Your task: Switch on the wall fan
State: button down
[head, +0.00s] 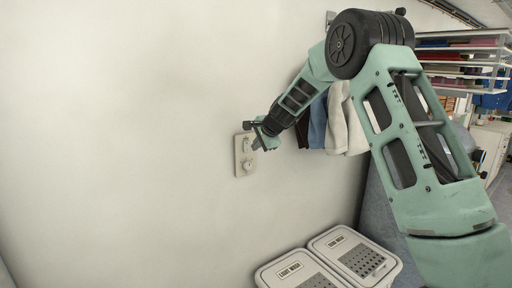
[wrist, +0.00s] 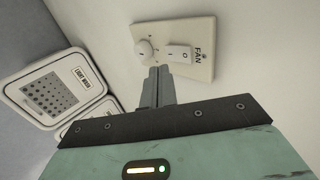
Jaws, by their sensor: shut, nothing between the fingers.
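A beige switch plate (head: 239,160) is on the pale wall; it also shows in the wrist view (wrist: 172,31). It carries a white rocker switch (wrist: 180,55) marked O and I beside the word FAN, and a round white knob (wrist: 144,48). In the head view the knob (head: 249,165) is the lower of the two controls. My gripper (head: 257,146) is shut and empty, at the upper part of the plate. In the wrist view its fingertips (wrist: 159,72) point at the plate between rocker and knob. I cannot tell whether they touch. The rocker's position is unclear. The fan is not in view.
Clothes (head: 345,120) hang behind my arm. Shelves (head: 470,60) with folded cloths are at the right. The wall left of the plate is bare.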

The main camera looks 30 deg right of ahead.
jog(key=b+v, duration=0.3)
jog(key=v, duration=0.7)
jog(key=shift+s, duration=0.15)
